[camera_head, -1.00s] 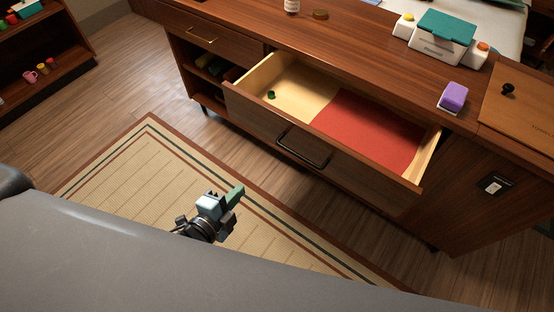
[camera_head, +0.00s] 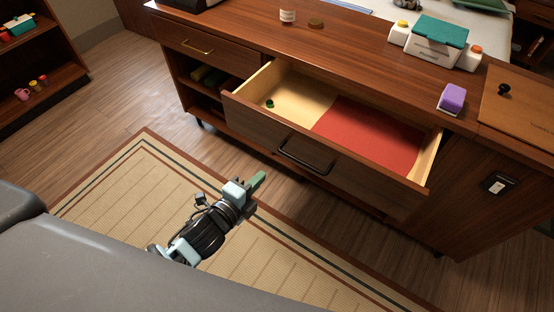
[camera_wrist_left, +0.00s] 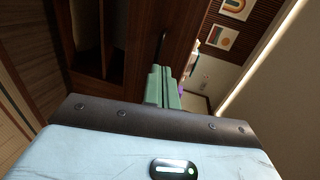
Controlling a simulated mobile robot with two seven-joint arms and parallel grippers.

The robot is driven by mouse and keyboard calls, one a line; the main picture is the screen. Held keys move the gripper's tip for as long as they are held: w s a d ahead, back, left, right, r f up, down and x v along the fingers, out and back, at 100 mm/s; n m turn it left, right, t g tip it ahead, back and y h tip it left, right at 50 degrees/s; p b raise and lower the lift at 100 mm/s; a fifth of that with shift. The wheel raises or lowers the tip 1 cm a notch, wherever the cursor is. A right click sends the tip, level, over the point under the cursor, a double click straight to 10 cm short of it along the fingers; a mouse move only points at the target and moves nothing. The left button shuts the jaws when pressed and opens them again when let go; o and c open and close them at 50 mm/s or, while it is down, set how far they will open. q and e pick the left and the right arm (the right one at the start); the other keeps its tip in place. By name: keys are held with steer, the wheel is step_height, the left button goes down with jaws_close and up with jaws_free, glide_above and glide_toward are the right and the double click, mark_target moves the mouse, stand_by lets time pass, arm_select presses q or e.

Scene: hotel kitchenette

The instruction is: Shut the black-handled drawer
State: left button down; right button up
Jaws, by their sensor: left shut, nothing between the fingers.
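The black-handled drawer (camera_head: 245,112) stands open in the wooden cabinet in the head view. Its black handle (camera_head: 305,155) is on the middle of the front panel. Inside are a red lining (camera_head: 365,133) on the right and a small green item (camera_head: 270,103) on the left. My left gripper (camera_head: 258,181) is shut and empty, below and to the left of the handle in the picture, apart from the drawer front. In the left wrist view its green fingers (camera_wrist_left: 162,88) are together, pointing toward the dark wooden cabinet. My right gripper is not in view.
The counter holds a purple sponge-like block (camera_head: 452,97), a white box with a teal lid (camera_head: 440,38) and a small jar (camera_head: 288,16). A brass-handled drawer (camera_head: 210,45) at left is shut. A striped rug (camera_head: 110,200) covers the floor in front.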

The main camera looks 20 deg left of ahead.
arm_select(q)
steer(key=x, duration=0.9)
steer(key=shift+b, duration=0.3)
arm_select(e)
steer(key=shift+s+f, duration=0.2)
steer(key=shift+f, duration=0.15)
arm_select(q)
steer(key=shift+w, duration=0.1)
